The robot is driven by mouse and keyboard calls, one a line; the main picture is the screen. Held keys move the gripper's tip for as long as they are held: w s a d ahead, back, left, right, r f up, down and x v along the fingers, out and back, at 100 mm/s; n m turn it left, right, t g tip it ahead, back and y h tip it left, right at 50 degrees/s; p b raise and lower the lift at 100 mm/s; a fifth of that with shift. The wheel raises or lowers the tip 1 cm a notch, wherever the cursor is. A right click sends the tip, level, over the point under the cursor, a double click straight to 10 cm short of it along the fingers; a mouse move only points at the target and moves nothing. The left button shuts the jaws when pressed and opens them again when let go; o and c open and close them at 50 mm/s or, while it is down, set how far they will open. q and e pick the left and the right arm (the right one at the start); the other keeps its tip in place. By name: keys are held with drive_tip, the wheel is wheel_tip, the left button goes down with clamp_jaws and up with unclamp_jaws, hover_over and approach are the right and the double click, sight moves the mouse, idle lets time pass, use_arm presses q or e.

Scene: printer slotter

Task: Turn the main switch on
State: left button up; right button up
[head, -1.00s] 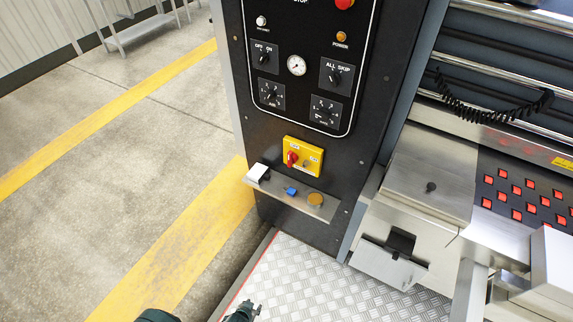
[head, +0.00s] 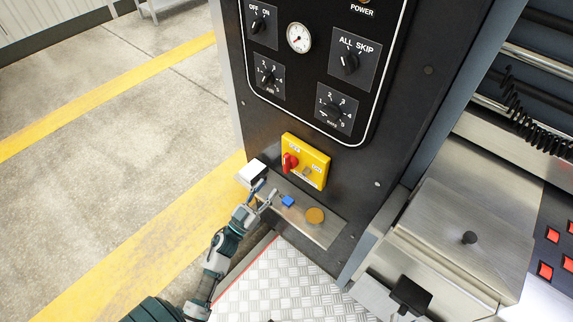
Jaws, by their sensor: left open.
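The main switch is a red rotary handle (head: 289,162) on a yellow plate (head: 314,166), low on the black control cabinet (head: 370,180). The handle sits at the plate's left side; small labels on the plate are too small to read surely. My left gripper (head: 267,190) is open and empty. It is just below and left of the red handle, in front of the metal shelf's left end, apart from the handle. My right gripper is not in view.
The metal shelf (head: 322,231) under the switch carries a white box (head: 252,171), a blue piece (head: 288,201) and an orange disc (head: 315,215). Knobs and a gauge (head: 299,38) are above. A steel machine cover (head: 465,235) stands at right. Open floor lies left.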

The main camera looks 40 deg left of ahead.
sight(284, 167)
use_arm(q)
drive_tip(key=x, duration=0.9)
drive_tip(key=shift+w+d+r, duration=0.1)
drive_tip(key=shift+w+d, duration=0.2)
drive_tip(key=shift+w, duration=0.1)
drive_tip(key=shift+w+a+r, duration=0.1)
drive_tip(key=shift+w+r, duration=0.05)
drive_tip(key=shift+w, duration=0.15)
drive_tip(key=c, duration=0.8)
